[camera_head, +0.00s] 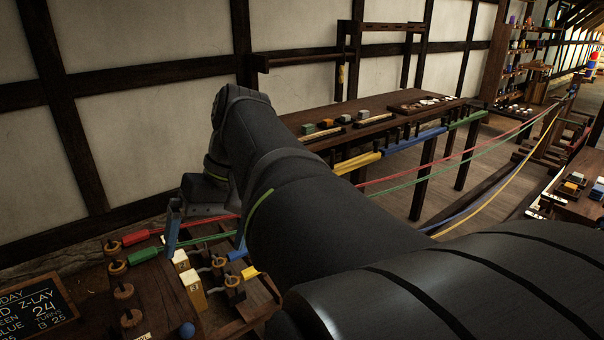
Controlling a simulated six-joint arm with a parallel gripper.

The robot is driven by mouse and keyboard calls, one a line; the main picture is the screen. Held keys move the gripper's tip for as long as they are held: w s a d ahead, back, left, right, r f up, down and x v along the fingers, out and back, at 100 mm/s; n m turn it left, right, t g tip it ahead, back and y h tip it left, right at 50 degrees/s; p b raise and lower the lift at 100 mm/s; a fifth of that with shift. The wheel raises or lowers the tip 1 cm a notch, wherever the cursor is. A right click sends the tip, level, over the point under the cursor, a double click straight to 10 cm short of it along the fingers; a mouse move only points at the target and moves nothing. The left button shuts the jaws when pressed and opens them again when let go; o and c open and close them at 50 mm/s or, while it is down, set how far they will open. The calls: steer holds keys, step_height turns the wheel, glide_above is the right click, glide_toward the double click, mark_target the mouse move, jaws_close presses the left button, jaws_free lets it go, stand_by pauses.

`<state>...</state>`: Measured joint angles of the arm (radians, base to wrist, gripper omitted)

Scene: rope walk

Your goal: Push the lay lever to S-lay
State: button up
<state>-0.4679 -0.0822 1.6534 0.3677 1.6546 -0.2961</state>
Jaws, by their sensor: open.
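My gripper (207,232) is at the lower left, pointing down over the wooden bench, its two blue-grey fingers apart. Red and green strands pass behind or between the fingers; I cannot tell which. No lever is plainly seen. A blue ball knob (187,329) at the bottom edge may be its handle; its shaft is not clear and the frame cuts off what lies below. The gripper is above and apart from this knob in the picture. A small white label (141,337) left of the knob is cut off and its word unreadable.
Wooden posts with hooks (125,292), red, green, blue and yellow handles, and pale blocks (193,288) crowd the bench around the gripper. Strands run right past a long table (365,103). My arm hides the middle.

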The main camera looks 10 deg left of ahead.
steer(key=shift+w+d+r, duration=0.1)
steer(key=shift+r, duration=0.3)
